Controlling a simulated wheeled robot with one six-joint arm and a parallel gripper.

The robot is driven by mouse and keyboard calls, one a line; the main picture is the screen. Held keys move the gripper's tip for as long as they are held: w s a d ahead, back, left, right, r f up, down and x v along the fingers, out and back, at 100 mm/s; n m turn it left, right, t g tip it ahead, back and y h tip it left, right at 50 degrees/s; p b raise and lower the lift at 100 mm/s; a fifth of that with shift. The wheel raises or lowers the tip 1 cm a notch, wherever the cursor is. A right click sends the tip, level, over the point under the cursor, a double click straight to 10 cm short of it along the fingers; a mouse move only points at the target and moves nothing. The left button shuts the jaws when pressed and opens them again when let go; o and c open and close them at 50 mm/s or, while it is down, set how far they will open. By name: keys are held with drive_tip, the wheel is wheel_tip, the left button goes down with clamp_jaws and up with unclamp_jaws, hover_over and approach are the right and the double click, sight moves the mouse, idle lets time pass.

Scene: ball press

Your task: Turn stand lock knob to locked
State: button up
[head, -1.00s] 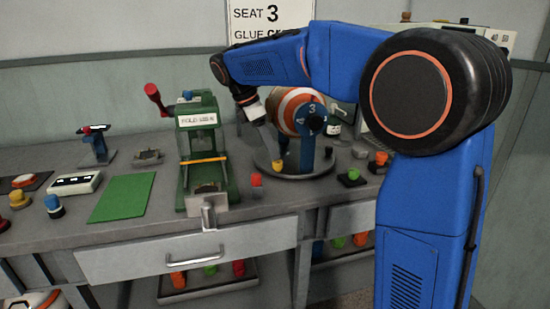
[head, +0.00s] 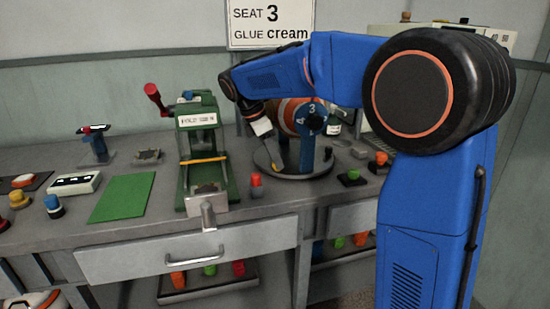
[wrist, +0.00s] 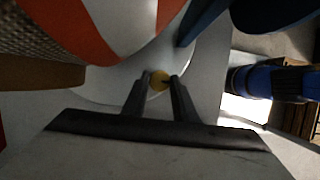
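The lock knob (wrist: 160,80) is small, round and yellow. In the wrist view it sits between the two fingertips of my gripper (wrist: 160,76), low on the pale stand. The fingers stand apart, one on each side of the knob; I cannot tell whether they touch it. In the head view my gripper (head: 273,157) points down at the front of the round stand base (head: 310,174), and it mostly hides the knob. The orange-and-white ball (head: 290,110) is in the stand behind a blue numbered disc (head: 311,118). The ball also fills the top left of the wrist view (wrist: 100,30).
The green press (head: 190,150) with a red-tipped lever stands left of the stand. A red-topped peg (head: 256,180) is close by, left of my gripper. A black block with a green top (head: 352,174) lies to the right. A green mat (head: 122,197) lies at left.

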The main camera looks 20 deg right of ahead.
drive_tip(key=shift+m+g, duration=0.3)
drive_tip(key=shift+m, duration=0.4)
drive_tip(key=o, duration=1.1)
drive_tip(key=shift+r, duration=0.1)
drive_tip(key=v, duration=1.7)
drive_tip(key=shift+a+r, duration=0.1)
drive_tip(key=shift+a, duration=0.05)
